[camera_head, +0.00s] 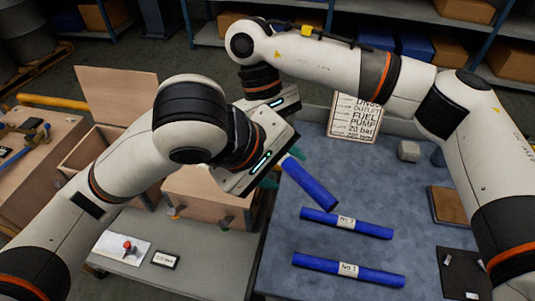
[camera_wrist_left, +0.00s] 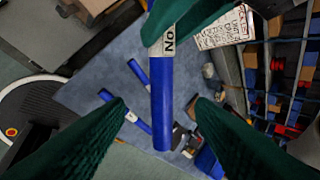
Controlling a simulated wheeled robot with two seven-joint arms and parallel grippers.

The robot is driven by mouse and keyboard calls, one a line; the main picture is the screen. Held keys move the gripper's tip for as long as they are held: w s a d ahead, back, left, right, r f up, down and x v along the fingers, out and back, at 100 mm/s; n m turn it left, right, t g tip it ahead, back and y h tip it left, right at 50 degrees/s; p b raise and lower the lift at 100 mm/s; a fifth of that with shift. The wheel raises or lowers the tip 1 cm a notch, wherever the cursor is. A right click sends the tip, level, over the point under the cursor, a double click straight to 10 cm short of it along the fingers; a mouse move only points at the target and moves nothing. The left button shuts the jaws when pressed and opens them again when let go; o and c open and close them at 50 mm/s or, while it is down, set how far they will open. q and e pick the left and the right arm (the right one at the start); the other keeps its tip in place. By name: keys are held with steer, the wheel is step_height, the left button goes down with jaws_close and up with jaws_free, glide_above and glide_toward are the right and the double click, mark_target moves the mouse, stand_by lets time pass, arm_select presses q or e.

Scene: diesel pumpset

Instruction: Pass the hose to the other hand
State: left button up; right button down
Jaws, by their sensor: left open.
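A blue hose (camera_head: 312,185) with a white label is held in the air over the table, slanting down to the right in the head view. In the left wrist view the hose (camera_wrist_left: 162,105) hangs from the green fingers of my right gripper (camera_wrist_left: 178,25), which close around it by its label; the label's number is hidden. My left gripper (camera_head: 281,168) is open. In the left wrist view its two green fingertips (camera_wrist_left: 160,103) lie on either side of the hose, apart from it. In the head view my left gripper's body hides most of the right gripper.
Two more blue hoses lie on the grey-blue table, labelled No.2 (camera_head: 347,222) and No.1 (camera_head: 348,270). A printed sign (camera_head: 357,118) and a grey block (camera_head: 409,151) stand behind. Wooden boxes (camera_head: 205,195) and a small panel with a red knob (camera_head: 126,247) are at left.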

mark_target(298, 176)
arm_select(q)
steer(key=x, duration=0.6)
jaws_close()
arm_select(e)
steer(key=c, duration=1.1)
jaws_free()
